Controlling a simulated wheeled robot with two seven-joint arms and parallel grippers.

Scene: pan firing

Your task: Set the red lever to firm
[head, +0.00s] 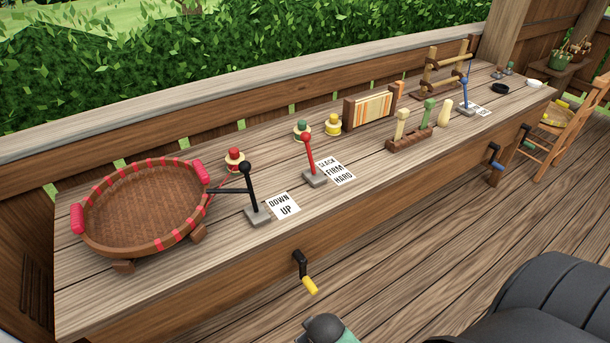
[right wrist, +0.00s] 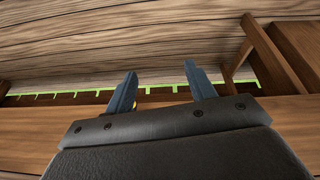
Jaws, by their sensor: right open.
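The red lever (head: 309,154) stands on a small grey base on the long wooden bench in the head view. Its shaft and round knob are red, and it leans slightly back and left. A white label card (head: 335,170) to the right of its base reads SLACK, FIRM, HARD from back to front. The lean looks nearer the SLACK end, but I cannot be sure which mark it matches. My right gripper (right wrist: 162,90) is open and empty in the right wrist view, with wooden boards beyond it and no lever visible there. My left gripper is not in view.
A black lever (head: 250,190) with a DOWN/UP card (head: 283,205) and a round woven pan (head: 145,212) stand left of the red lever. Small capped pots (head: 302,130) sit behind it. A wooden peg rack (head: 408,140) and blue lever (head: 465,95) are to the right.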

